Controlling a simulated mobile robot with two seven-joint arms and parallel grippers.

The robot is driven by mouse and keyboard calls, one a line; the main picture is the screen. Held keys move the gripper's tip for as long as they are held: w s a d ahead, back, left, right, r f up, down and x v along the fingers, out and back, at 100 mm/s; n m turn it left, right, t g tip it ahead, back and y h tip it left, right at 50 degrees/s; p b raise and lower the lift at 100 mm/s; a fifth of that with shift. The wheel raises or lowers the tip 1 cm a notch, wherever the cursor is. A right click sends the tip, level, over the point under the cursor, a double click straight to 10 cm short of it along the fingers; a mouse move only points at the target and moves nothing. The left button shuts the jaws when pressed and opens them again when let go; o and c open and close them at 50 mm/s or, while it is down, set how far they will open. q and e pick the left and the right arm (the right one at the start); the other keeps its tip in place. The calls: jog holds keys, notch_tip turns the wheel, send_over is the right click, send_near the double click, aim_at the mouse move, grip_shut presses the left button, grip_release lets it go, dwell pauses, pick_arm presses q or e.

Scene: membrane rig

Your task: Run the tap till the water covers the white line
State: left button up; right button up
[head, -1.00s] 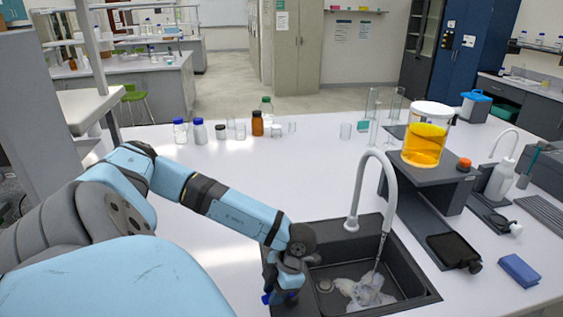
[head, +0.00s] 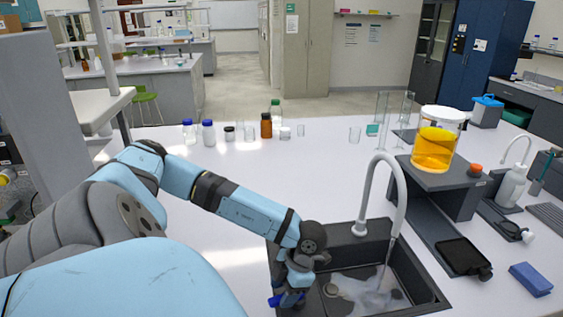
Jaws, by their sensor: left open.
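The white gooseneck tap (head: 399,190) stands behind the black sink (head: 425,290). A thin stream of water (head: 386,265) runs from its spout into the basin. Pale, rippled water (head: 365,290) lies over part of the basin floor. I cannot make out a white line in the sink. My left gripper (head: 284,299) points down at the sink's left side and is open. A small blue piece shows at its tip; I cannot tell whether it is a handle or part of the gripper. My right gripper is not in view.
A stand (head: 445,178) holding a beaker of orange liquid (head: 433,148) is right of the tap. A black tray (head: 462,255) and blue sponge (head: 530,279) lie at the right. Several bottles and glasses line the bench's back.

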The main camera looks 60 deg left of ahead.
pick_arm(q)
jog(key=b+v, duration=0.1)
jog(key=v, duration=1.1)
jog(key=shift+r, duration=0.2)
jog(key=shift+w, duration=0.1)
jog(key=shift+c, duration=0.5)
